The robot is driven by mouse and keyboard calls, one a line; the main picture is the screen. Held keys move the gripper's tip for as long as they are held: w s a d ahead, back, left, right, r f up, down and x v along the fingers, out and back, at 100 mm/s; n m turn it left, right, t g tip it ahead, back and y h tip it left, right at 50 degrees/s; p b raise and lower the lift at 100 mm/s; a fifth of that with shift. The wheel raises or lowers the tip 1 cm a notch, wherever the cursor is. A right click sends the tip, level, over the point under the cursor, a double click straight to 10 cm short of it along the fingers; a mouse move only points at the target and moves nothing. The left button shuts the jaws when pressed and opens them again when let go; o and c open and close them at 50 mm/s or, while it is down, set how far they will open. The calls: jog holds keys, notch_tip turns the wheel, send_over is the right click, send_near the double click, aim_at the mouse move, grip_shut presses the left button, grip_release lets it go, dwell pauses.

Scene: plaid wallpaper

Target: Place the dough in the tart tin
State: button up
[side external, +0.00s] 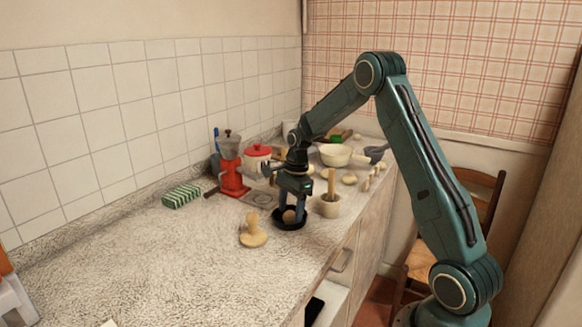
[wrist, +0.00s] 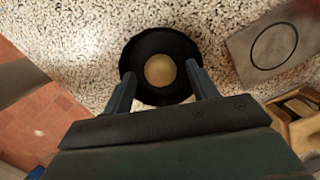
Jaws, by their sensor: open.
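The dough (wrist: 160,71) is a small tan ball, and in the wrist view it lies within the round black tart tin (wrist: 141,53). In the side view the dough (side external: 289,216) also shows inside the tin (side external: 289,227), low between my fingers. My gripper (wrist: 160,80) is open, with one finger on each side of the dough and a visible gap to it in the wrist view. In the side view my gripper (side external: 290,208) points down over the tin. Whether the fingertips touch the tin is unclear.
A wooden press (side external: 253,234) stands left of the tin, and a mortar with pestle (side external: 329,204) stands close on the right. A red grinder (side external: 232,172) and a green-striped block (side external: 182,196) are behind.

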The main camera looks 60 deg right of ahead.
notch_tip(320, 180, up, 12)
jog(key=d, duration=0.1)
jog(key=shift+s+d, duration=0.35)
dwell(0.4)
jog(key=shift+r, duration=0.15)
dwell(0.3)
jog(key=s+a+r+n+t+h, duration=0.1)
jog(key=s+a+r+n, duration=0.4)
jog(key=a, duration=0.3)
jog(key=s+a+r+n+t, duration=0.1)
jog(key=s+a+r+n, duration=0.35)
jog(key=a+n, duration=0.2)
jog(key=s+a+f+n+t, duration=0.1)
jog(key=s+a+n, duration=0.2)
jog(key=s+n, duration=0.2)
jog(key=s+a+f+n+t, duration=0.1)
jog(key=s+a+n, duration=0.3)
jog(key=s, duration=0.6)
jog(key=shift+s+a+f+n+t, duration=0.15)
jog(key=shift+s+n+t, duration=0.25)
jog(key=shift+n, duration=0.55)
